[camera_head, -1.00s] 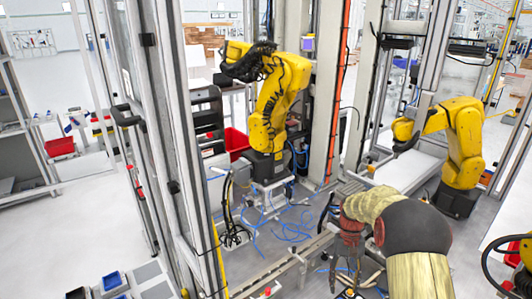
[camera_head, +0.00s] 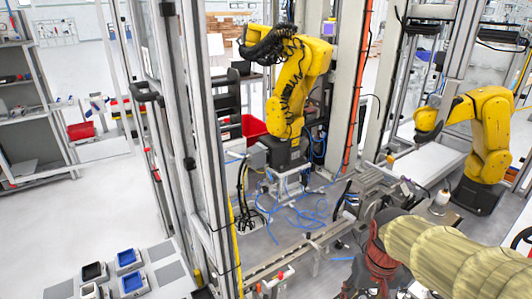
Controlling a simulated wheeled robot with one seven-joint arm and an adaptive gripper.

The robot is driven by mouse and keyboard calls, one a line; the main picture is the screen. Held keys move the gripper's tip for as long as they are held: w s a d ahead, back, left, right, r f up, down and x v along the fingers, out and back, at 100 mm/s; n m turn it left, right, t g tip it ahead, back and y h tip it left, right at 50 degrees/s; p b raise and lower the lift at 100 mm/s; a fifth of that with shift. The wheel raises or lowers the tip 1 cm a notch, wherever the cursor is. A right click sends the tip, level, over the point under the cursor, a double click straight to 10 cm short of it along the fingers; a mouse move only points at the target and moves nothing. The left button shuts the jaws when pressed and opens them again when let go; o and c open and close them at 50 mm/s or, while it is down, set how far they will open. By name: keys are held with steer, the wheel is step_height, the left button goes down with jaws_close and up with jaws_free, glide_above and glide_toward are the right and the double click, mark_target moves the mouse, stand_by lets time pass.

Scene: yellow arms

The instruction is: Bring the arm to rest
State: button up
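My arm (camera_head: 455,258) reaches in from the lower right of the head view, with a pale ribbed yellow-beige cover. Its far end is a dark and reddish wrist part (camera_head: 380,262) at the bottom edge, in front of the work cell. My gripper (camera_head: 372,288) is only partly in view there, dark and cut off by the frame edge. Its fingers cannot be made out, so I cannot tell whether it is open or holds anything.
A yellow robot arm (camera_head: 300,75) stands in the cell at centre, another (camera_head: 485,130) at right. A conveyor rail (camera_head: 290,262) and blue cables (camera_head: 300,215) lie below. Metal posts (camera_head: 195,130) stand left of centre. Small blue bins (camera_head: 130,258) are at lower left; open floor (camera_head: 90,210) lies behind them.

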steer(key=s+a+r+n+t+b, duration=0.1)
steer(key=s+a+r+t+b, duration=0.2)
steer(key=s, duration=0.6)
step_height(320, 180, up, 2)
steer(key=shift+s+a+r+t+b, duration=0.15)
steer(key=shift+s+a+t+b, duration=0.3)
steer(key=shift+t, duration=0.45)
steer(key=shift+w, duration=0.15)
steer(key=shift+c, duration=0.7)
